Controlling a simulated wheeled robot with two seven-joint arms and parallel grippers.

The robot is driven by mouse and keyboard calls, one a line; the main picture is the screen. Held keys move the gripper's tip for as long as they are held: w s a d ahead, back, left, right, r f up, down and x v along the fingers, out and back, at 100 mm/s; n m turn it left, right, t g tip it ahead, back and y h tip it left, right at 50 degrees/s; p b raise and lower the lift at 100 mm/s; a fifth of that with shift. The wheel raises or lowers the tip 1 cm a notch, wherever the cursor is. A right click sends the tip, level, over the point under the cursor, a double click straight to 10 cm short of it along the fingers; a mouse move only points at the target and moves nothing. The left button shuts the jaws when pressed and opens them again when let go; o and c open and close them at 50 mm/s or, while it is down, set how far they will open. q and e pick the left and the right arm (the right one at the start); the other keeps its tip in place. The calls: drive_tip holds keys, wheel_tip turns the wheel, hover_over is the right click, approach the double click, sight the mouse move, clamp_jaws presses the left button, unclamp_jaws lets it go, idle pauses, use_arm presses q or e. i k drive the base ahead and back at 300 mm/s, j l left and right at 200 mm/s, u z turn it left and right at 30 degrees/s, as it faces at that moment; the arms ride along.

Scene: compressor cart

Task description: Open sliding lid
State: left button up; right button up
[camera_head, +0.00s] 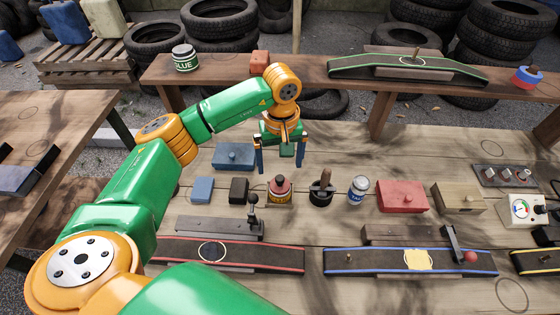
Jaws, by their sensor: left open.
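My left gripper (280,164) points down with its two blue fingers apart and nothing between them. It hangs over the workbench, right of a blue box (235,155) and behind a bottle with a red cap (280,188). A tan wooden box (456,199) with a small knob on top stands at the right of the middle row. It may carry the sliding lid, but I cannot tell for sure. Its top looks closed. The gripper is well to the left of this box and apart from it. My right gripper is not in view.
A red box (402,197), a blue-and-white can (358,189) and a black holder (321,189) stand between gripper and tan box. Belt tracks (410,262) with levers lie in front. A raised shelf (330,72) runs behind. Bench beyond the middle row is mostly clear.

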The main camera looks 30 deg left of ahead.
sight(464, 195)
drive_tip(key=k+l, duration=0.25)
drive_tip(key=l, duration=0.15)
drive_tip(key=k+l, duration=0.25)
drive_tip(key=l, duration=0.2)
drive_tip(key=k+l, duration=0.25)
drive_tip(key=l, duration=0.15)
drive_tip(key=k+l, duration=0.25)
drive_tip(key=l, duration=0.2)
